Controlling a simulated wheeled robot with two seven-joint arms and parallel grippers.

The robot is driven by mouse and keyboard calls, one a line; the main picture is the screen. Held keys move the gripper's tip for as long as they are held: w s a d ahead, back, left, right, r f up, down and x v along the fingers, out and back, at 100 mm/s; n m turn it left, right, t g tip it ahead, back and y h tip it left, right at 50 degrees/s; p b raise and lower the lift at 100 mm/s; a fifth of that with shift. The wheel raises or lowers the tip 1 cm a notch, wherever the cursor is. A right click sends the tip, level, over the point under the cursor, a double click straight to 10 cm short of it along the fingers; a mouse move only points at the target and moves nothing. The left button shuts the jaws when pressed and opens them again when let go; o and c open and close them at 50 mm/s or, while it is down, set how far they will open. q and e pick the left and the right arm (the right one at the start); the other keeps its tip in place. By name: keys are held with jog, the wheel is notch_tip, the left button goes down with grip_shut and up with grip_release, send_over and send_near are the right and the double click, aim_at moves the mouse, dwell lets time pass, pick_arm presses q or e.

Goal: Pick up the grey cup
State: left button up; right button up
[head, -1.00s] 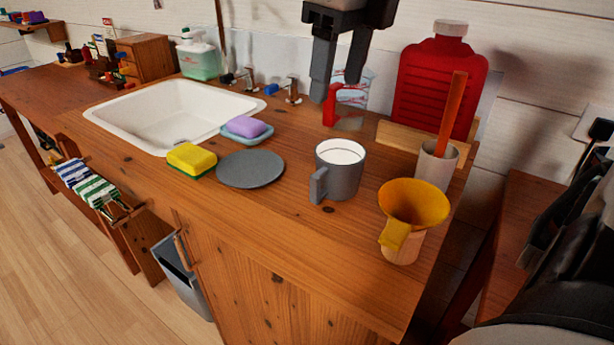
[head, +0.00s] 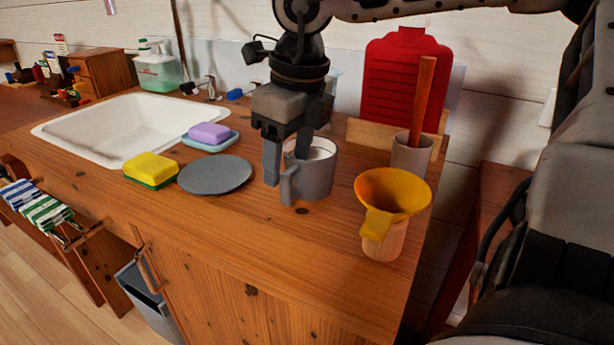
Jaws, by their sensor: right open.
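The grey cup (head: 318,177) stands upright on the wooden counter in the head view, with a white inside and its handle toward the lower left. My right gripper (head: 286,168) points down at the cup's left side. Its jaws are open, with one finger to the left of the cup and the other at or behind the rim near the handle. I cannot tell whether a finger touches the cup. The gripper hides part of the cup's rim. My left gripper is not in view.
A grey disc (head: 215,175) and a yellow sponge (head: 150,170) lie left of the cup. A yellow funnel (head: 393,193) on a pale cup stands at the right, near a holder (head: 411,155) with a wooden stick. A red canister (head: 405,85) stands behind. The counter in front is clear.

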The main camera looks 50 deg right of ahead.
aim_at(293, 170)
jog(key=f, duration=0.4)
jog(key=shift+s+b, duration=0.25)
jog(key=shift+b, duration=0.05)
jog(key=shift+w+f, duration=0.1)
jog(key=shift+f, duration=0.25)
jog(key=shift+r, duration=0.1)
jog(key=c, duration=1.2)
